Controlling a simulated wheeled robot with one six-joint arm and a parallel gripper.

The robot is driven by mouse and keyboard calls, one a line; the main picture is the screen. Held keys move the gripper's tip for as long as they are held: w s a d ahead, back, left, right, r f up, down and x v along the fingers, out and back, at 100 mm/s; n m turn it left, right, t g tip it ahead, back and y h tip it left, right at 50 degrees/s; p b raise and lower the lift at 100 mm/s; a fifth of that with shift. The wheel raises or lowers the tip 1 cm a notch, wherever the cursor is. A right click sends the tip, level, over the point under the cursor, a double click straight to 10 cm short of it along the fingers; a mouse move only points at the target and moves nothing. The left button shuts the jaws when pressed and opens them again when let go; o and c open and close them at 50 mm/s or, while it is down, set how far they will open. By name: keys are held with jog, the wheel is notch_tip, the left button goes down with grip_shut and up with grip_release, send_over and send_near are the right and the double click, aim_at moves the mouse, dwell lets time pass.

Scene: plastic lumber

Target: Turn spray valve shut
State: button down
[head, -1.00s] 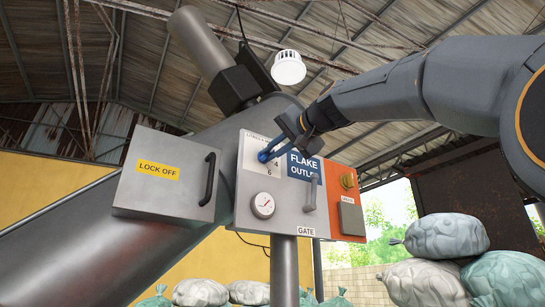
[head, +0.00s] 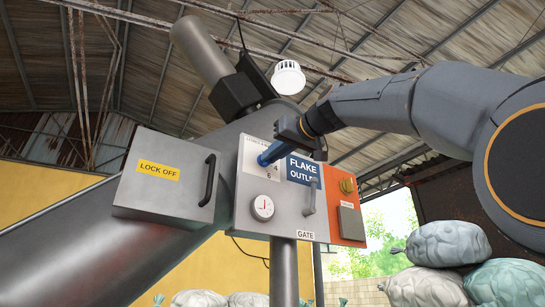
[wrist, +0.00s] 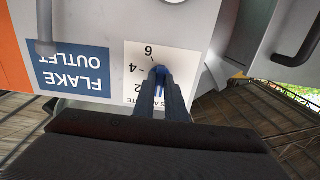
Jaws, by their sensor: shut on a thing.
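The spray valve is a small blue knob (wrist: 158,69) on a white dial plate (wrist: 137,62) marked 2, 4 and 6. My gripper (wrist: 161,80) is shut on this knob, its two dark blue fingers close together. In the head view my gripper (head: 268,156) reaches the dial from the upper right. The dial plate shows there too (head: 255,165), left of the blue FLAKE OUTLET sign (head: 303,169). My fingers mostly hide the knob in the head view, and its exact pointing direction cannot be told.
On the same grey panel are a round gauge (head: 263,208) and a grey GATE handle (head: 309,197). A LOCK OFF box (head: 165,185) with a black handle stands to the left. An orange panel (head: 347,205) with a yellow knob is at right. Filled sacks (head: 448,243) lie lower right.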

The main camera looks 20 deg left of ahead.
jog(key=shift+f, duration=0.1)
dwell(0.4)
jog(key=c, duration=1.8)
grip_release()
jog(key=b+v, duration=0.3)
jog(key=v, duration=0.5)
